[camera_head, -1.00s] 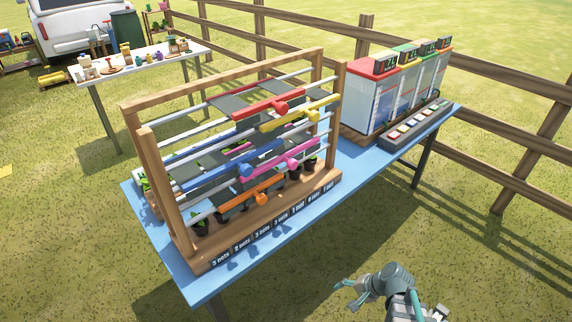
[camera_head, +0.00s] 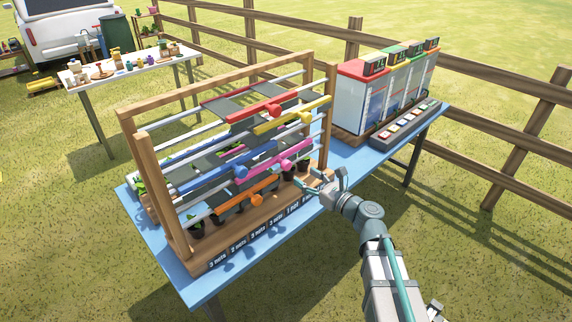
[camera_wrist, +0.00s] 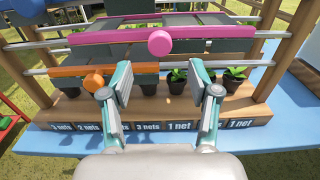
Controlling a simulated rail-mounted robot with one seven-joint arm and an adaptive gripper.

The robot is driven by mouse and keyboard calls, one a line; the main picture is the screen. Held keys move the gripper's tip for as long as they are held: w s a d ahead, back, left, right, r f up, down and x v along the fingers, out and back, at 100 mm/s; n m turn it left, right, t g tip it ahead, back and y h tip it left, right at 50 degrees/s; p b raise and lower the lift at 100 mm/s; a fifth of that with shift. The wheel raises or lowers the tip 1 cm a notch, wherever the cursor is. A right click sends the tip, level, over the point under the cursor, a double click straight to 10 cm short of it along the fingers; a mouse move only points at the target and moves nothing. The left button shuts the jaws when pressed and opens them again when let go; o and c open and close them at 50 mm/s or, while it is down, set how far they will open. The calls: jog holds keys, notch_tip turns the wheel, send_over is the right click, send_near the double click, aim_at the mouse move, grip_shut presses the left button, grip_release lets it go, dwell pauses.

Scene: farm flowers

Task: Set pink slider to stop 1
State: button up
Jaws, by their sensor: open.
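The pink slider (camera_head: 270,164) sits on a metal rail of the wooden frame (camera_head: 322,120), right of the middle. In the wrist view the pink slider (camera_wrist: 125,37) runs across the top, with its round pink knob (camera_wrist: 160,42) facing me. My gripper (camera_head: 325,184) is at the frame's lower right front. In the wrist view my gripper (camera_wrist: 160,82) is open and empty, with its fingers below the knob and apart from it. A label strip (camera_wrist: 160,126) along the base reads "3 nets" to "1 net"; some labels are hidden behind my fingers.
The orange slider (camera_wrist: 75,75) is on the rail below, at left. Red (camera_head: 250,103), yellow (camera_head: 290,115) and blue (camera_head: 215,172) sliders sit on other rails. Potted plants (camera_wrist: 236,79) stand on the base. White dispensers (camera_head: 365,100) stand at the right end of the blue table (camera_head: 345,158).

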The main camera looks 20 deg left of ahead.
aim_at(289, 166)
jog(key=p+x, duration=0.2)
jog(key=x, duration=0.7)
jog(key=shift+w+a, duration=0.1)
jog(key=shift+a, duration=0.1)
jog(key=shift+c, duration=0.2)
grip_shut()
